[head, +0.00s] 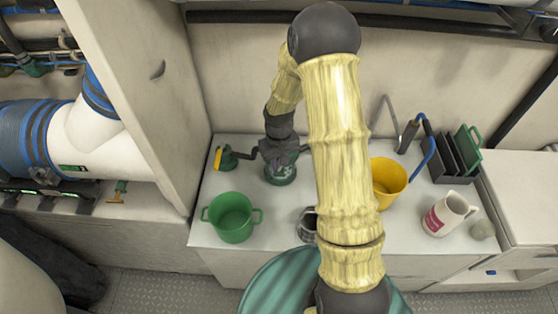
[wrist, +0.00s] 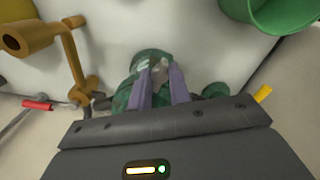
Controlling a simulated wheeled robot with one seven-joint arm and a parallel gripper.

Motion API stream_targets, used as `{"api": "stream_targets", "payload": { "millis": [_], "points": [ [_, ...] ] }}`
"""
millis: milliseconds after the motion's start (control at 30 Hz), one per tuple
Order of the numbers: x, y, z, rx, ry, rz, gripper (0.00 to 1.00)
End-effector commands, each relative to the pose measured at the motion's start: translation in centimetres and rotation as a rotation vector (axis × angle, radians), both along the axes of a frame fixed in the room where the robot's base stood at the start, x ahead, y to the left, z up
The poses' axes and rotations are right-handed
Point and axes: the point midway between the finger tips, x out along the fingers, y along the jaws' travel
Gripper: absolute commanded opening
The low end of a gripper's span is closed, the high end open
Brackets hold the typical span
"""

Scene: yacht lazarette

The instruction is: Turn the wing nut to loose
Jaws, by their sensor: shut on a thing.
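The wing nut (wrist: 160,75) is a small greyish piece on top of a dark green round fitting (head: 281,174) on the white counter. In the wrist view the green fitting (wrist: 150,57) shows behind and between my fingers. My gripper (wrist: 161,80) has its two purple-grey fingers shut on the wing nut from both sides. In the head view my gripper (head: 283,155) points down over the fitting, and the wing nut is mostly hidden there by the gripper. I cannot tell the nut's turn angle.
A green two-handled pot (head: 232,217) stands at the front left of the counter. A yellow-handled valve (head: 221,157) is just left of the fitting. A yellow bucket (head: 389,183), a white and red jug (head: 448,214) and a dark rack (head: 455,158) stand to the right.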

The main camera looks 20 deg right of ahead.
Motion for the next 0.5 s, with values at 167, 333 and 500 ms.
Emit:
{"api": "stream_targets", "payload": {
  "millis": [167, 333, 500],
  "points": [
    [0.23, -0.09, 0.16, -0.001, -0.007, 0.010, 0.00],
    [0.25, -0.09, 0.17, -0.001, -0.008, 0.010, 0.00],
    [0.26, -0.08, 0.17, -0.001, -0.008, 0.009, 0.37]
  ]
}}
